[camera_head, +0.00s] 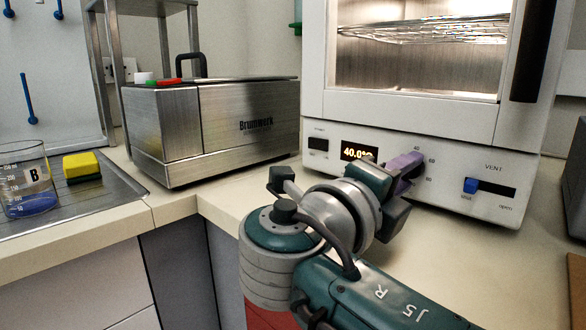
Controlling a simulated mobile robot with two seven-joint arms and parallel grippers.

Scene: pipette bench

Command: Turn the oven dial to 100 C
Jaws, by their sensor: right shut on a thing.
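The white oven (318,70) stands at the back right, with a lit chamber behind its door window. Its front panel carries a display (358,150) that reads about 40.0, its last characters partly covered by my arm. The purple dial (404,163) sits right of the display, with scale marks 40, 60 and 80 visible around it; the rest of the scale is hidden. My right gripper (398,178) is at the panel, shut on the dial, and its wrist hides the dial's lower left side. My left gripper is not in view.
A blue vent slider (471,186) is right of the dial, at the left end of its slot. A steel Brunwerk box (240,122) stands left of the oven. A beaker (28,180) and a yellow sponge (82,166) are at far left. Counter in front of the steel box is clear.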

